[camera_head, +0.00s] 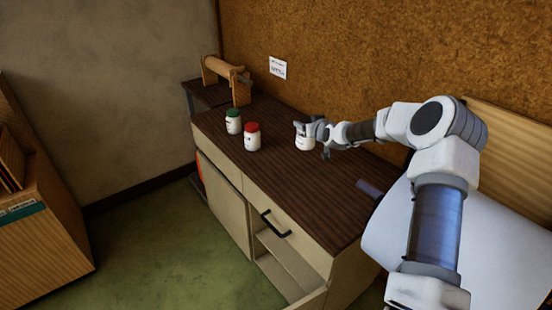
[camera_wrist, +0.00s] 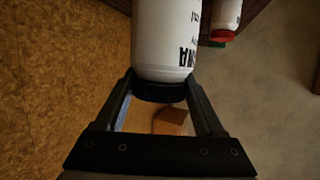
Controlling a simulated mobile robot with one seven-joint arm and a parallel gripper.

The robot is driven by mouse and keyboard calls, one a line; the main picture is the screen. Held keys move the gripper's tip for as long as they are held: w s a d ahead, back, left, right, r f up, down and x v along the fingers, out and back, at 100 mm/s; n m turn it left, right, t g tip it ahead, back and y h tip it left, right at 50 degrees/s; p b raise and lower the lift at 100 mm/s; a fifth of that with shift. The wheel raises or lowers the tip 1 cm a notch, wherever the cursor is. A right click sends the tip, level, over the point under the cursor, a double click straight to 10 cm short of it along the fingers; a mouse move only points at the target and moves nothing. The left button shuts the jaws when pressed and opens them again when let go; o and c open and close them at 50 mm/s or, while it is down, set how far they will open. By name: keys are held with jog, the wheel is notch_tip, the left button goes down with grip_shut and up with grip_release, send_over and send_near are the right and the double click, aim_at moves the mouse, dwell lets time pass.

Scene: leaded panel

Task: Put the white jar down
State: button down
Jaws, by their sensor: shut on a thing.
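The white jar (camera_head: 304,143) is at my gripper (camera_head: 307,128) over the right part of the dark wooden counter. The head view does not clearly show whether its base touches the counter. In the wrist view the white jar (camera_wrist: 165,40) has a black lid and dark lettering. The fingers of my gripper (camera_wrist: 161,88) are shut on it around the lid. The jar's far end is cut off in the wrist view.
A red-lidded jar (camera_head: 252,138) and a green-lidded jar (camera_head: 233,122) stand left of the white jar on the counter (camera_head: 300,190). A wooden roller stand (camera_head: 228,78) is at the far end. The counter's front part is clear.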

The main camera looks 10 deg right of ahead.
jog(key=shift+w+a+f, duration=0.95)
jog(key=shift+a+f, duration=0.7)
jog(key=shift+f, duration=0.05)
jog(key=shift+w+a+f, duration=1)
jog(key=shift+a+f, duration=0.6)
jog(key=shift+f, duration=0.15)
jog(key=shift+w+a+f, duration=0.95)
jog(key=shift+a+f, duration=0.7)
jog(key=shift+f, duration=0.05)
jog(key=shift+f+b, duration=0.25)
jog(key=shift+b, duration=0.3)
grip_release()
jog(key=shift+r+p, duration=0.15)
jog(key=shift+p, duration=0.85)
